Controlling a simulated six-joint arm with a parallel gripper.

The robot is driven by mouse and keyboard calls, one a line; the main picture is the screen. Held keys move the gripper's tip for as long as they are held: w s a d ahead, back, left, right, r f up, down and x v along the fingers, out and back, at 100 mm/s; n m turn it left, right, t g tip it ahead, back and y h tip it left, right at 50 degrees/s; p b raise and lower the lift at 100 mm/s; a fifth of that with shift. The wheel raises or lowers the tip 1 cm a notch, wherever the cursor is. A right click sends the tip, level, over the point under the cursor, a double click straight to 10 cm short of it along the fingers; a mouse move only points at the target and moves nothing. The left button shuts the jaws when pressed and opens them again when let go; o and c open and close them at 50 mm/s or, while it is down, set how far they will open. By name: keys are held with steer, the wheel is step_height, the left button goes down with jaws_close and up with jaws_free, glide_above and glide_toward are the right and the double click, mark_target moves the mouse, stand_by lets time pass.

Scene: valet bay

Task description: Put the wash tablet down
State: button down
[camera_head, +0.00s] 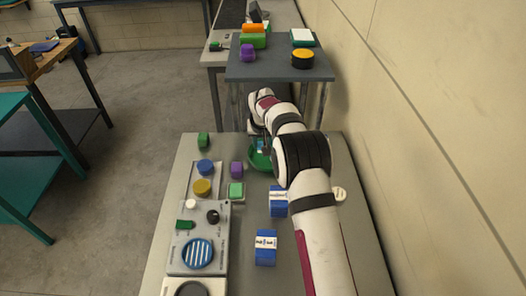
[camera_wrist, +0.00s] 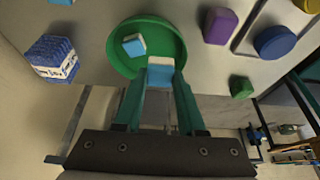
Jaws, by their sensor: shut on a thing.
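My gripper (camera_wrist: 161,78) has two green fingers, shut on a small blue-and-white wash tablet (camera_wrist: 160,70). It holds the tablet over the near rim of a round green dish (camera_wrist: 175,42). Whether the tablet touches the dish, I cannot tell. A second blue-and-white tablet (camera_wrist: 133,46) lies inside the dish. In the head view the green dish (camera_head: 257,161) is partly hidden by my arm, and the fingertips are hard to make out.
Blue-and-white boxes (camera_head: 265,247) stand right of a grey control panel (camera_head: 198,232). A purple block (camera_head: 236,170), a green block (camera_head: 204,141) and a blue round piece (camera_head: 206,167) are left of the dish. A dark table (camera_head: 280,70) stands beyond. A wall is on the right.

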steer(key=shift+f, duration=1.9)
steer(key=shift+f, duration=0.35)
steer(key=shift+f, duration=0.25)
steer(key=c, duration=0.5)
jaws_free()
